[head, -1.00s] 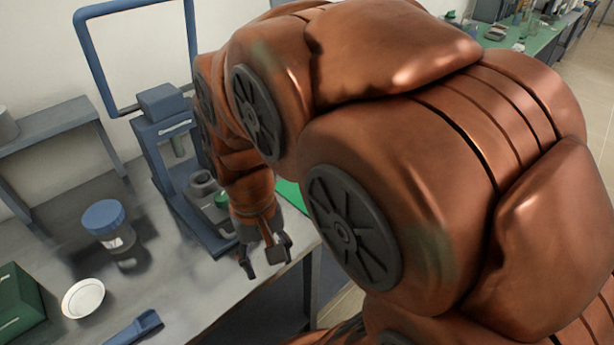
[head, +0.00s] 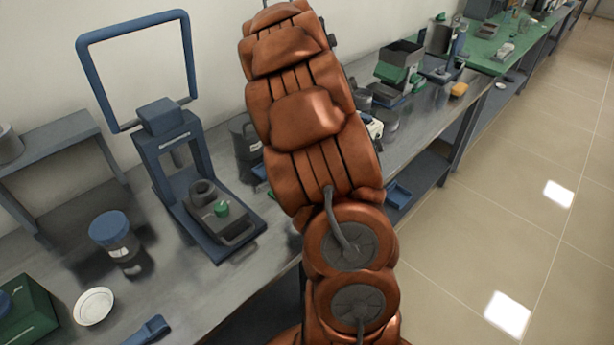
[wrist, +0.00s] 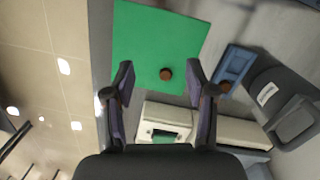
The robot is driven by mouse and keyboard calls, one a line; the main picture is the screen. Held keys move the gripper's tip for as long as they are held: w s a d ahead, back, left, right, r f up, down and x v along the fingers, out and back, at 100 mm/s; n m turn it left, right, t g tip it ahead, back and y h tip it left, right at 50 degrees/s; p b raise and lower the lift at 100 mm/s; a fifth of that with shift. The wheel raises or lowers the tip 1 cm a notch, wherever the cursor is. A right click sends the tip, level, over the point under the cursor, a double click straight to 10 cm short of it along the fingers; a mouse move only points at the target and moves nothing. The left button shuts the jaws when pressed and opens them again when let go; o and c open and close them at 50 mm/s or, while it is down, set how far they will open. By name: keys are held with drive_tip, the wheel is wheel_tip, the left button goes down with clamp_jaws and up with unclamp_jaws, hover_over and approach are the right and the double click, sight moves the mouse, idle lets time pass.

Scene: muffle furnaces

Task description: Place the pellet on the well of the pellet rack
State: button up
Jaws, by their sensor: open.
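In the wrist view, a small dark brown round pellet (wrist: 165,74) lies on a green mat (wrist: 150,35). My gripper (wrist: 160,82) is open, its two dark fingers apart, with the pellet showing between the fingertips and apart from both. A small blue tray-like piece (wrist: 236,64), likely the pellet rack, lies right of the right finger; its wells cannot be made out clearly. A brown round spot beside that finger cannot be identified. In the head view my arm hides the gripper, the pellet and the mat.
A white device with a green display (wrist: 165,130) and a grey labelled jug (wrist: 285,105) are close to my gripper. In the head view a blue press (head: 170,150), a blue-lidded jar (head: 112,235) and a white dish (head: 94,306) stand left. Open floor lies right.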

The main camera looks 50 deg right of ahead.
drive_tip(key=w+d+f+m+p, duration=0.2)
drive_tip(key=d+f+m, duration=0.15)
drive_tip(key=d, duration=0.55)
drive_tip(key=shift+n+t+y, duration=0.35)
drive_tip(key=shift+t+y, duration=0.05)
drive_tip(key=shift+a+f+p, duration=0.25)
drive_tip(key=shift+f+p, duration=0.25)
drive_tip(key=shift+f, duration=0.9)
drive_tip(key=shift+a+f+p, duration=0.2)
drive_tip(key=shift+f+p, duration=0.25)
drive_tip(key=shift+f, duration=0.95)
drive_tip(key=shift+a+f+p, duration=0.25)
drive_tip(key=shift+f+p, duration=0.25)
drive_tip(key=shift+f, duration=0.9)
drive_tip(key=c, duration=0.8)
drive_tip(key=shift+c, duration=0.2)
drive_tip(key=shift+r, duration=0.1)
